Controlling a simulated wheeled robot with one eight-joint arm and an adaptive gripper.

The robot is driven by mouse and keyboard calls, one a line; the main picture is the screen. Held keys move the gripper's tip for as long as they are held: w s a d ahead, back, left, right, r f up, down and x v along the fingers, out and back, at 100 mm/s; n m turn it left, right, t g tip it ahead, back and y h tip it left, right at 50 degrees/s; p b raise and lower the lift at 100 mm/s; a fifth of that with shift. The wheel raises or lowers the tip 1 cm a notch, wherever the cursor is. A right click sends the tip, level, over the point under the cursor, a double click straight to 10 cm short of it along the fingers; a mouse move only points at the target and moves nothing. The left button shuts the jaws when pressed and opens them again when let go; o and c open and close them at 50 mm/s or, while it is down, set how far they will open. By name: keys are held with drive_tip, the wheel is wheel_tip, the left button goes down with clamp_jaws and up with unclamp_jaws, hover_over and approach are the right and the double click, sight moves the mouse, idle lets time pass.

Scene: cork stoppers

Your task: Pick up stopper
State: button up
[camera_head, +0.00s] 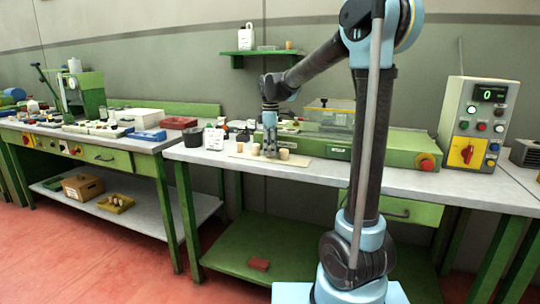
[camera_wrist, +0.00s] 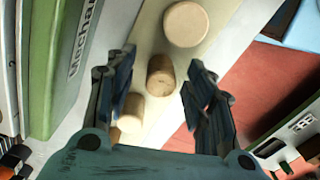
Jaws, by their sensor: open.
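Cork stoppers stand on a pale board (camera_head: 303,162) on the workbench. In the wrist view, a brown stopper (camera_wrist: 160,76) lies between the spread fingers of my gripper (camera_wrist: 161,68), apart from both. A larger pale stopper (camera_wrist: 186,25) is above it in the picture.
A green machine (camera_head: 390,152) stands along the back of the bench behind the board. A dark cup (camera_head: 194,141) and a white labelled box (camera_head: 213,138) stand to the left. A control box (camera_head: 474,125) stands at the right. The bench front edge is clear.

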drive_tip(key=c, duration=0.8)
